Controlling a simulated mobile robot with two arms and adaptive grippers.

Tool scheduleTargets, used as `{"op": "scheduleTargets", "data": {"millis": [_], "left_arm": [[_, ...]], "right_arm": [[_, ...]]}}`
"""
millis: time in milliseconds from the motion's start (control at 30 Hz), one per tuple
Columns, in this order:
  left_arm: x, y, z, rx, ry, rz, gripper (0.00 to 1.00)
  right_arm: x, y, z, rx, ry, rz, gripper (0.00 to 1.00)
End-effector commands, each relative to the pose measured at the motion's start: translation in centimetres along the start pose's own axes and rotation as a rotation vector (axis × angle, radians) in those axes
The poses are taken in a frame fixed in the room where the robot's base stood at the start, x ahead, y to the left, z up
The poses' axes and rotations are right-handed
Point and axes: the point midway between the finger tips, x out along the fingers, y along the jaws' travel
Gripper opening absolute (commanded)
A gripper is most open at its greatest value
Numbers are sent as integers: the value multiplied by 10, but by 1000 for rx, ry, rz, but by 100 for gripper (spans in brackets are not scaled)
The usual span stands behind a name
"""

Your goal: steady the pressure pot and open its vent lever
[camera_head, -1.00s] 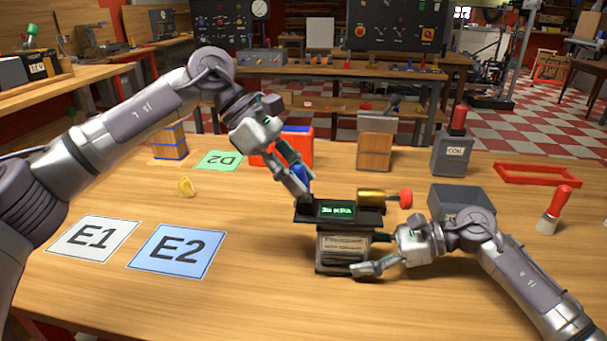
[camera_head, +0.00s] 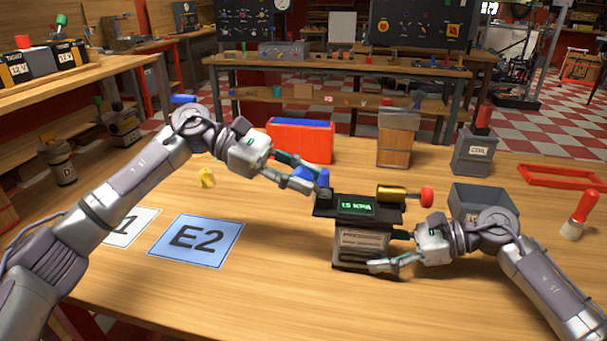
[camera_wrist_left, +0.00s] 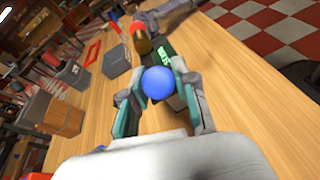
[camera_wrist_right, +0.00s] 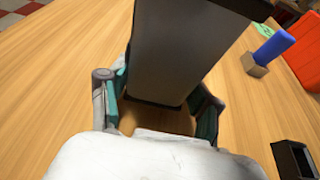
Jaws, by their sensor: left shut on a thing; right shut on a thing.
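The pressure pot (camera_head: 362,243) stands upright on the wooden table, with a dark boxy body and a green display (camera_head: 357,206) reading about 15 KPA. A brass cylinder (camera_head: 391,192) with a red knob (camera_head: 427,196) sticks out at its top right. The vent lever's blue knob (camera_head: 322,178) is at the top left; it shows as a blue ball in the left wrist view (camera_wrist_left: 158,83). My left gripper (camera_head: 314,179) is shut on this blue knob. My right gripper (camera_head: 383,250) is shut on the pot's body (camera_wrist_right: 176,50), low on its right side. The lever's shaft is mostly hidden.
Further back are a COIL box (camera_head: 475,152), a wooden block (camera_head: 394,147), a red tray (camera_head: 563,176) and an orange-red box (camera_head: 300,143). The E2 card (camera_head: 196,241) lies left; the front table is clear.

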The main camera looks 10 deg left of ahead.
Motion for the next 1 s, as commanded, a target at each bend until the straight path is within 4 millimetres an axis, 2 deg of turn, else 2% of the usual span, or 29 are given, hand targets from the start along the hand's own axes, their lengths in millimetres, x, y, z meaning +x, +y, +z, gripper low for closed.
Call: {"op": "scheduleTargets", "data": {"millis": [333,367,500,533,833,1000], "left_arm": [[0,0,1,0,-6,-1,0],[0,0,1,0,-6,-1,30],[0,0,0,0,-5,0,53],[0,0,0,0,-5,0,55],[-2,0,0,-1,-3,1,55],[-20,1,0,-2,-2,5,55]], "right_arm": [[1,0,0,1,-2,1,33],[1,0,0,1,-2,1,33],[1,0,0,1,-1,1,33],[1,0,0,1,-1,1,33],[0,0,0,1,0,1,33],[0,0,0,1,0,1,33]]}}
